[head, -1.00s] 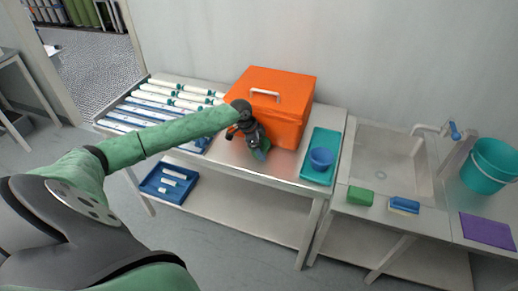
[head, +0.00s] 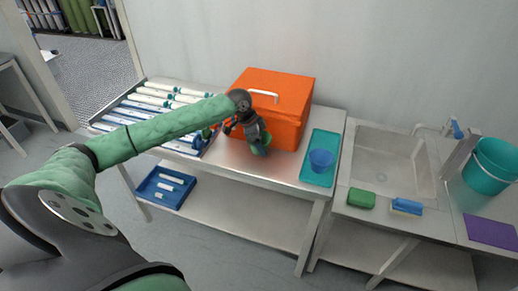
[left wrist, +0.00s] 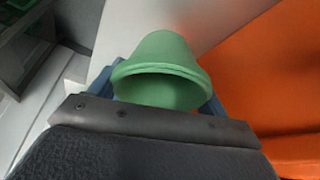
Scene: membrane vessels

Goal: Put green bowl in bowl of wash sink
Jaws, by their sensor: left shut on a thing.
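The green bowl (left wrist: 160,68) fills the middle of the left wrist view, its open side toward the camera, between the blue fingers of my left gripper (left wrist: 160,90). In the head view the left gripper (head: 258,147) is in front of the orange box, and only a little of the green bowl (head: 264,140) shows there. The gripper is shut on the bowl. The wash sink (head: 388,163) is on the right, with its basin empty. My right gripper is not in view.
The orange box (head: 290,92) stands right behind the gripper. A teal tray (head: 331,141) with a blue bowl (head: 321,160) lies between gripper and sink. A green sponge (head: 361,198) and blue brush (head: 406,206) lie on the sink's front edge. A faucet (head: 452,129) and teal bucket (head: 494,166) are farther right.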

